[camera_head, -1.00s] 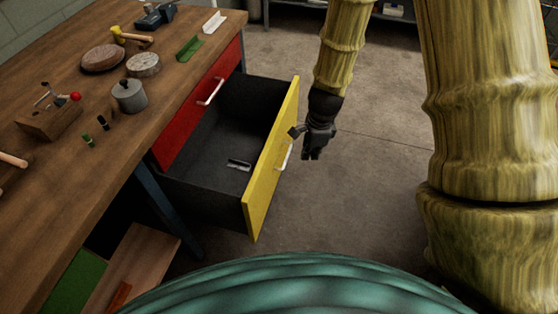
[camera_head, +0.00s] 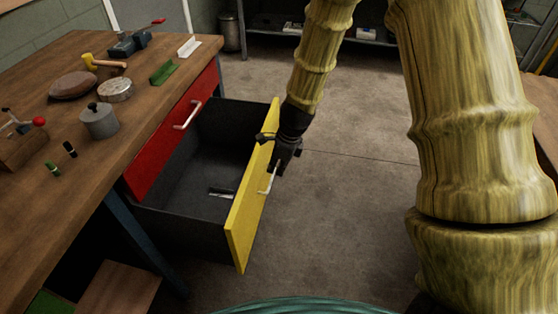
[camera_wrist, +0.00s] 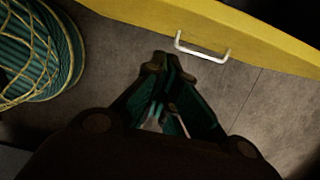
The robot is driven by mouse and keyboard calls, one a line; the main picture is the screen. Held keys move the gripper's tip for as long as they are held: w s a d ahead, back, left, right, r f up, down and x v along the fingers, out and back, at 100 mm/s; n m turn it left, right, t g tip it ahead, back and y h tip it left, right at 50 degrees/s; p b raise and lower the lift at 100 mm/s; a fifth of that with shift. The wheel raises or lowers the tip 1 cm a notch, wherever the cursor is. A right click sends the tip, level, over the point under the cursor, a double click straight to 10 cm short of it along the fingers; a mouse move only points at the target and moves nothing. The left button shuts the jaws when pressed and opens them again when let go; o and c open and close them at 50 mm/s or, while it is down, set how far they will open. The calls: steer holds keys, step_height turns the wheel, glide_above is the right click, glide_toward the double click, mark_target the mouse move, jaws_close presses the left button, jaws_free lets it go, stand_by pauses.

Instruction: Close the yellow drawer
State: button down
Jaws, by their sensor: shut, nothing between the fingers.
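The yellow drawer (camera_head: 250,195) stands pulled out from the workbench, its dark inside showing a small metal piece (camera_head: 221,193) on the bottom. Its yellow front with a white handle (camera_head: 268,180) faces right. In the wrist view the yellow front (camera_wrist: 270,42) and white handle (camera_wrist: 203,50) lie at the top. My gripper (camera_head: 279,171) is at the outer side of the yellow front, by the handle. In the wrist view my gripper (camera_wrist: 165,62) has its fingertips together, empty, close to the handle. I cannot tell whether it touches the front.
A closed red drawer (camera_head: 172,132) sits in the workbench (camera_head: 60,140) above. Tools, a lidded pot (camera_head: 99,122) and a green bracket (camera_head: 163,73) stand on top. The concrete floor (camera_head: 350,200) right of the drawer is clear. A coiled hose-like bundle (camera_wrist: 35,55) shows in the wrist view.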

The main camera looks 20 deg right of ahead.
steer(key=w+a+f, duration=0.1)
steer(key=a, duration=0.1)
steer(key=w+a+f, duration=0.1)
steer(key=a, duration=0.1)
steer(key=shift+w+f, duration=0.3)
steer(key=shift+f, duration=0.05)
stand_by(0.3)
